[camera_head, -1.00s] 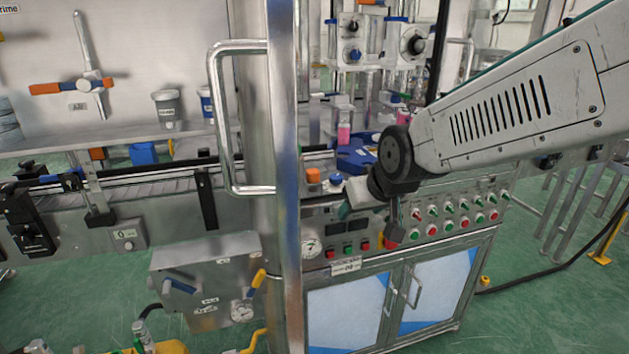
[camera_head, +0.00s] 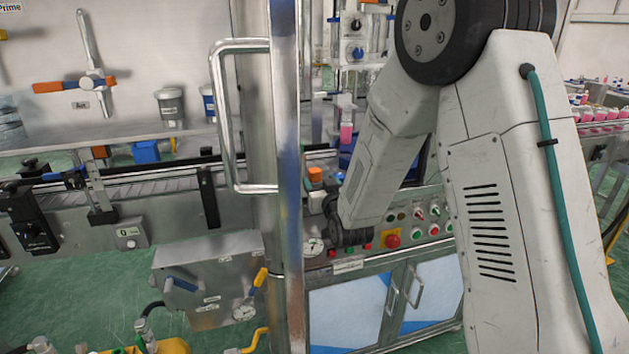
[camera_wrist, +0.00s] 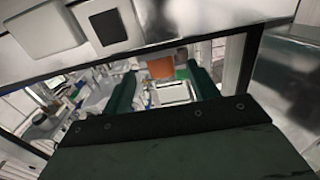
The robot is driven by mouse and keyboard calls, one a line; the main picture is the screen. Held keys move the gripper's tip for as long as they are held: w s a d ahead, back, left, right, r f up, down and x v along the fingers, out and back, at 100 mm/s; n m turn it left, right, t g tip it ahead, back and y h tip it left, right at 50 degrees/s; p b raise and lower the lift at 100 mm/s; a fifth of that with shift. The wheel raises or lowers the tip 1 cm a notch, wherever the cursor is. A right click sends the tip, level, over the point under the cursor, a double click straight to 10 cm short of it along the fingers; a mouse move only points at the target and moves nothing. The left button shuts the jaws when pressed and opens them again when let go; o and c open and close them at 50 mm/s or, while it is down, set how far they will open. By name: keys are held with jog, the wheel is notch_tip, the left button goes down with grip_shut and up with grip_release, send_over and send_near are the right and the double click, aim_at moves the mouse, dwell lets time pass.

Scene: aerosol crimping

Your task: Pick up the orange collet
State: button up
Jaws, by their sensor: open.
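The orange collet (camera_head: 315,174) is a small orange block-like piece on the machine's ledge, just right of the steel post in the head view. In the wrist view an orange piece (camera_wrist: 160,68), which looks like the collet, shows between the far ends of my fingers. My gripper (camera_wrist: 163,86) has its two dark green fingers spread apart, with nothing clasped between them. In the head view my wrist is low in front of the control panel, just below the collet. The fingertips are hard to make out there, and I cannot tell whether they touch the collet.
The steel post (camera_head: 287,180) with its large handle (camera_head: 222,120) stands close left of my wrist. The control panel (camera_head: 405,225) with an emergency button (camera_head: 392,241) lies behind my arm. A conveyor (camera_head: 150,187) runs to the left. Pink bottles (camera_head: 347,133) stand behind.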

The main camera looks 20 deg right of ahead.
aim_at(316, 170)
jog(key=w, duration=0.5)
jog(key=shift+w+r, duration=0.15)
jog(key=c, duration=1.1)
jog(key=shift+c, duration=0.2)
jog(key=shift+r, duration=0.1)
jog(key=shift+r, duration=0.25)
jog(key=r, duration=0.3)
jog(key=shift+s+r, duration=0.1)
jog(key=shift+s, duration=0.1)
jog(key=s+d, duration=0.2)
jog(key=s, duration=0.5)
jog(key=s+d+r, duration=0.1)
jog(key=s+d, duration=0.1)
jog(key=s, duration=0.6)
jog(key=shift+d, duration=0.4)
